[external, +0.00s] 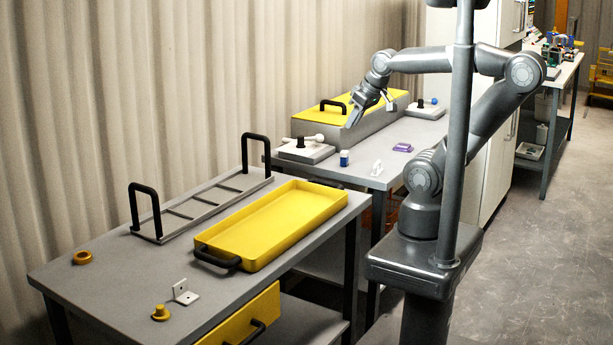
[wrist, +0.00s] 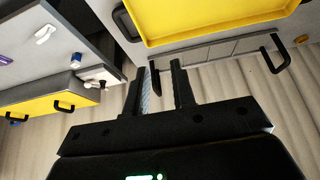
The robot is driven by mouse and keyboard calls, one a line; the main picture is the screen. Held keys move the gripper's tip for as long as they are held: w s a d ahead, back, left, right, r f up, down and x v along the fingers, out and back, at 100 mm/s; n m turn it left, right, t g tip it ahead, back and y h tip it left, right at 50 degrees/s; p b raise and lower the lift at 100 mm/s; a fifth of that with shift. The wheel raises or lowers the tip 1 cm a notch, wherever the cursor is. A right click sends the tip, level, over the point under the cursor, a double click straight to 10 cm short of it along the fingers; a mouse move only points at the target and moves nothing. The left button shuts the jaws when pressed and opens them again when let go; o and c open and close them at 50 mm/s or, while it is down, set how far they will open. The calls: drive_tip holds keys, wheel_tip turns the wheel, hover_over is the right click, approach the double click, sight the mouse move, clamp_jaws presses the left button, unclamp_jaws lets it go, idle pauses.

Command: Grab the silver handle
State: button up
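No handle is plainly silver. The nearest match is a pale bar-shaped handle with a round end (external: 305,139) on a light plate with a black knob, at the near end of the grey tank; its fixture shows small in the wrist view (wrist: 95,83). My gripper (external: 352,120) hangs above and to the right of this fixture, pointing down, apart from it. In the wrist view my gripper (wrist: 160,68) has its two dark fingers spread, with nothing held between them. A small white upright piece (external: 377,167) stands on the bench; it shows too in the wrist view (wrist: 45,33).
A yellow lid (external: 372,96) with black handles covers the tank. The front table holds a yellow tray (external: 325,205) and a metal rack (external: 205,203) with tall black handles. A corrugated wall stands behind.

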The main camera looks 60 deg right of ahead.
drive_tip(key=w+d+f+n+g+h, duration=0.3)
drive_tip(key=d+f+n+g+h, duration=0.1)
drive_tip(key=d+f, duration=0.45)
drive_tip(key=n+g+h, duration=0.3)
drive_tip(key=n+h, duration=0.7)
drive_tip(key=n, duration=1)
approach(377, 162)
drive_tip(key=x, duration=1)
drive_tip(key=shift+f, duration=0.35)
clamp_jaws()
